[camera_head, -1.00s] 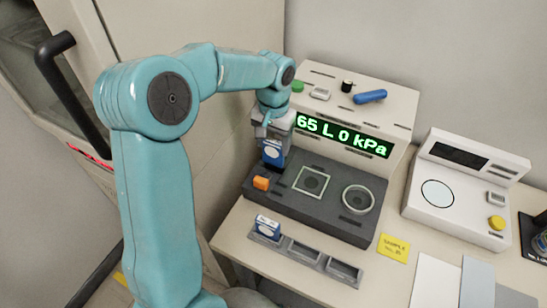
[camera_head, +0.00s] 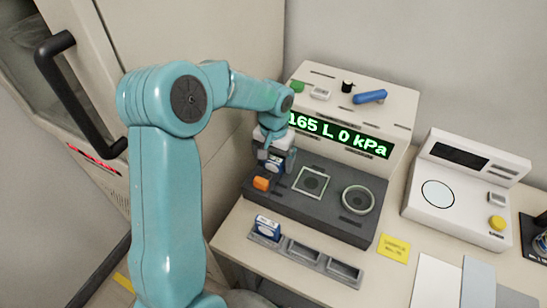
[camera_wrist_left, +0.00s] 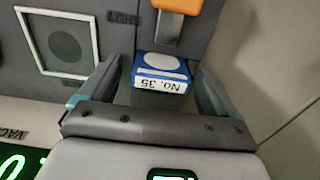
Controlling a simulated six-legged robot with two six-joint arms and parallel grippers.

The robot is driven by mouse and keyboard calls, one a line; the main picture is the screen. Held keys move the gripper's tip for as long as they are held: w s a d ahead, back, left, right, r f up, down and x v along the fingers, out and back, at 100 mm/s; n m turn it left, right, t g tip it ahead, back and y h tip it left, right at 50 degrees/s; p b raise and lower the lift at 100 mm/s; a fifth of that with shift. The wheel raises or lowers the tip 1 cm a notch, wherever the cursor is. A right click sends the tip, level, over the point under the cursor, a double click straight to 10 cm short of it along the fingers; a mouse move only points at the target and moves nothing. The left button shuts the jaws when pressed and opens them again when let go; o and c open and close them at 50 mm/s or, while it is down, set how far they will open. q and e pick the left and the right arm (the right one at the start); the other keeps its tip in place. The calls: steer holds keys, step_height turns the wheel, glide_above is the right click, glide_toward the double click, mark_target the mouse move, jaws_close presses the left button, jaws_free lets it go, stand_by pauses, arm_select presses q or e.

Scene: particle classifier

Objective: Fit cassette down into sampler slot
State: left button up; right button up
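My left gripper (camera_head: 274,155) is low over the left end of the sampler's dark deck (camera_head: 335,225). A blue and white cassette (camera_wrist_left: 161,65), labelled "No. 35", is between its fingers in the left wrist view. Gaps show on both sides of the cassette, so the gripper is open around it. The cassette (camera_head: 276,166) is upright at the deck, behind an orange lever (camera_head: 261,183). The slot is hidden under it, and I cannot tell how deep it sits. My right gripper is not in view.
A second blue cassette (camera_head: 267,228) stands in the left pocket of a grey rack (camera_head: 295,259); its other pockets are empty. The deck has a square frame (camera_head: 311,182) and a round ring (camera_head: 358,199). The raised display housing (camera_head: 345,133) stands close behind the gripper.

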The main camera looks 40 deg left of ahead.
arm_select(q)
steer(key=shift+s+r, duration=0.1)
step_height(320, 180, up, 12)
stand_by(0.6)
stand_by(0.5)
